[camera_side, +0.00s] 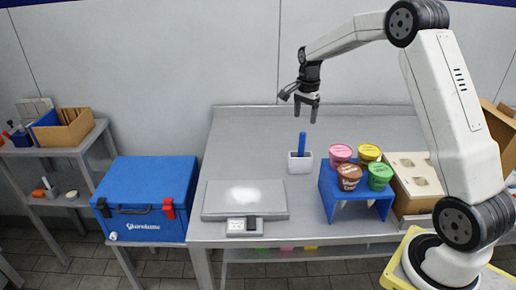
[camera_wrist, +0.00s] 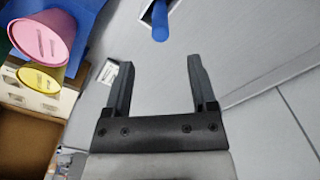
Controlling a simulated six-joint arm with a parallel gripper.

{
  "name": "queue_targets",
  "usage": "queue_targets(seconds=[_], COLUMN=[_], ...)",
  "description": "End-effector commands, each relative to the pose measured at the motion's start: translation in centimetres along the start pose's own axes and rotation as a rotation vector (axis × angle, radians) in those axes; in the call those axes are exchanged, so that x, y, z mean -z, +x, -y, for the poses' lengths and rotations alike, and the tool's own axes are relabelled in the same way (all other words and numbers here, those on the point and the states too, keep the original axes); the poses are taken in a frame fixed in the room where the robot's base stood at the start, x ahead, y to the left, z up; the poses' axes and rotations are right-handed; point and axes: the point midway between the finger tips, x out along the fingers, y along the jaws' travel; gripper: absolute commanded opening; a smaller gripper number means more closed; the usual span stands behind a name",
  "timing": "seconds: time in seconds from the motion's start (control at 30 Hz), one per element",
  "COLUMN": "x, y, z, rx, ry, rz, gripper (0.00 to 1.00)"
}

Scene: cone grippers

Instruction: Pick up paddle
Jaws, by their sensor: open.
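The paddle (camera_side: 302,143) shows as a blue handle standing upright out of a small white holder (camera_side: 300,163) on the grey table. Its lower part is hidden inside the holder. My gripper (camera_side: 306,112) is above the handle, pointing down, open and empty, apart from it. In the wrist view the blue handle (camera_wrist: 160,22) is at the top edge, beyond the fingertips of my gripper (camera_wrist: 158,72). The holder is mostly cut off there.
A blue stand (camera_side: 328,192) with several tubs is right of the holder. A scale (camera_side: 245,202) lies at the front left, and a blue cooler (camera_side: 148,195) stands left of the table. The table behind the holder is clear.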

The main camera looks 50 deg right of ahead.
Motion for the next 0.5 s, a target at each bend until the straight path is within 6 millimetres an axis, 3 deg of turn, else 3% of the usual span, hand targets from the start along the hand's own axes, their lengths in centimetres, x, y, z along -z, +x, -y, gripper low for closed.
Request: queue_targets(seconds=[0.3, 0.5], x=[-0.1, -0.1], y=[2.3, 2.6], z=[0.0, 0.0], rx=[-0.002, 0.000], ry=[-0.003, -0.004], rz=[0.001, 0.000], gripper=[0.73, 0.73])
